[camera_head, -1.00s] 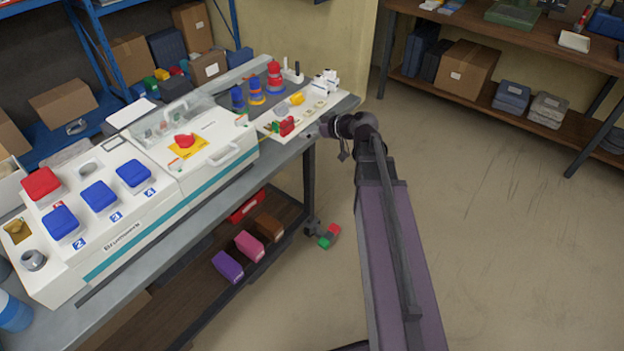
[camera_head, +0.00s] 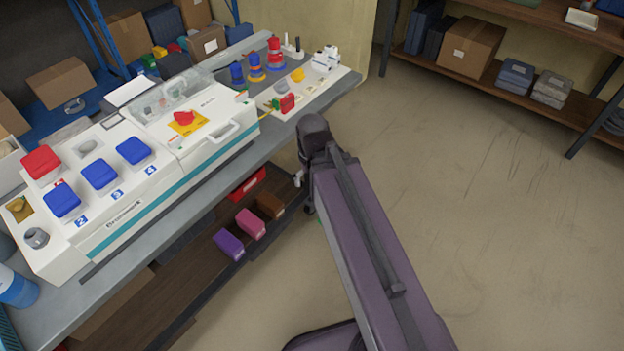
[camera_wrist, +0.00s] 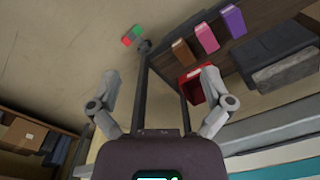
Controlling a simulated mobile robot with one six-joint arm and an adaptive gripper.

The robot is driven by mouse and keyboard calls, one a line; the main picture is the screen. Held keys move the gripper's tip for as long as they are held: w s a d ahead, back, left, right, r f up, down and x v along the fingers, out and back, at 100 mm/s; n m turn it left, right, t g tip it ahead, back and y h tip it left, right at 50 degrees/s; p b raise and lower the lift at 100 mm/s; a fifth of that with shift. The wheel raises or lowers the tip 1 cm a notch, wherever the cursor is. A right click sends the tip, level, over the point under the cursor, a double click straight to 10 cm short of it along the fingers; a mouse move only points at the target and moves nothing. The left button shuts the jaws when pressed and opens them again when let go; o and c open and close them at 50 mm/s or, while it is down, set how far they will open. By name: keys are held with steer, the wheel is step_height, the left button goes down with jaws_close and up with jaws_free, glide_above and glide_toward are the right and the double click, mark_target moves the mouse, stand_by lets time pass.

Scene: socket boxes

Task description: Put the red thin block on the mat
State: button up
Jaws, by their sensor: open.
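I cannot tell for certain which piece is the red thin block. A red piece with a green part (camera_head: 284,103) lies at the right end of the bench. A red and green piece lies on the floor in the wrist view (camera_wrist: 131,37); my arm mostly hides it in the head view. A red square block (camera_head: 41,161) sits on the white console's left end. I cannot clearly identify the mat. My gripper (camera_wrist: 161,76) is open and empty, its fingers spread wide, beside the bench's lower shelf. In the head view my arm hides most of it.
The lower shelf holds purple (camera_wrist: 233,20), pink (camera_wrist: 206,38) and brown (camera_wrist: 182,51) blocks and a red open bin (camera_wrist: 191,88). Dark bench legs stand close in front of my gripper. The bench carries the white console (camera_head: 130,205). The floor (camera_head: 480,200) to the right is clear.

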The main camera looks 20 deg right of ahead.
steer(key=c, duration=0.6)
steer(key=shift+a, duration=0.4)
steer(key=shift+a, duration=0.1)
